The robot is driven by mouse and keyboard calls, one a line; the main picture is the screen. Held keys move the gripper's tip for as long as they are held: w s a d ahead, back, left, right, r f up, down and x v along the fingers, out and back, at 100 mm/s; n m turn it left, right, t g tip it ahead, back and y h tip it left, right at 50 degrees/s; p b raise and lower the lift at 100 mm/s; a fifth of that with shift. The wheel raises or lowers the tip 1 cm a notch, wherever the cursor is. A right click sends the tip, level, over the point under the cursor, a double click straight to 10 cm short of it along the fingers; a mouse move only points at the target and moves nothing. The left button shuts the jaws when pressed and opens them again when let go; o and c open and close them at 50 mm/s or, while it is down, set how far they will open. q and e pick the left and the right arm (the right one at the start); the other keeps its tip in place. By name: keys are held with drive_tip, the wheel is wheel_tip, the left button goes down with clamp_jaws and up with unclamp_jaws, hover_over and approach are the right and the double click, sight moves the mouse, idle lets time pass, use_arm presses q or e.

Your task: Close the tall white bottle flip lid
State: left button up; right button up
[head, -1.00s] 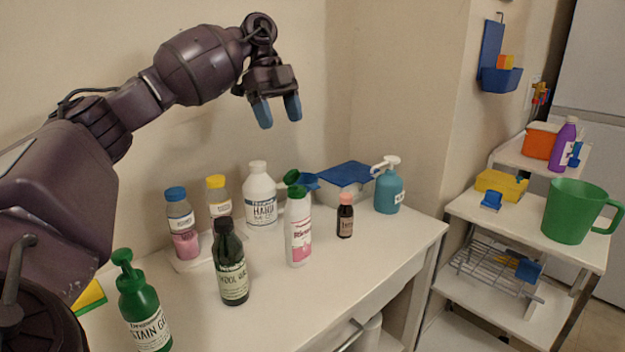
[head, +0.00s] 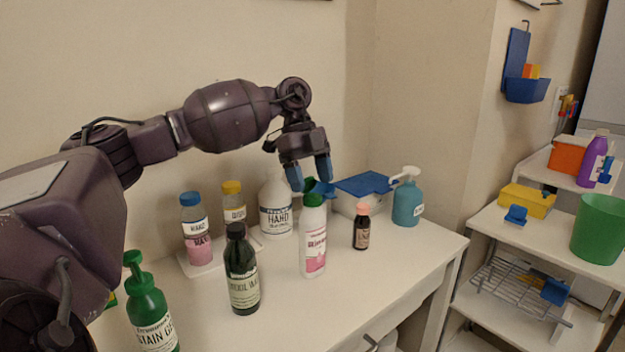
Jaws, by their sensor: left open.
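The tall white bottle (head: 313,242) with a pink label stands upright on the white table. Its green flip lid (head: 309,183) is raised above the green cap (head: 313,199). My left gripper (head: 310,181) points down with its two blue fingers apart, just above the bottle top. In the picture the raised lid shows between or just behind the fingertips; I cannot tell whether they touch it. My right gripper is not in view.
A white jug (head: 277,210) stands behind left, a dark green bottle (head: 242,275) front left, and a small brown bottle (head: 361,230) to the right. A blue-lidded box (head: 364,184) and a teal pump bottle (head: 408,204) stand at the back right. The front right tabletop is clear.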

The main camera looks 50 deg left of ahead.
use_arm(q)
drive_tip(key=shift+d+f, duration=0.1)
drive_tip(key=shift+f, duration=0.05)
drive_tip(key=c, duration=0.9)
drive_tip(key=y, duration=0.2)
drive_tip(key=d+f+y+b, duration=0.1)
drive_tip(key=shift+d+y, duration=0.15)
drive_tip(key=shift+y, duration=0.25)
drive_tip(key=shift+d+f+y, duration=0.15)
drive_tip(key=shift+f+y, duration=0.05)
drive_tip(key=shift+y, duration=0.8)
drive_tip(key=o, duration=0.9)
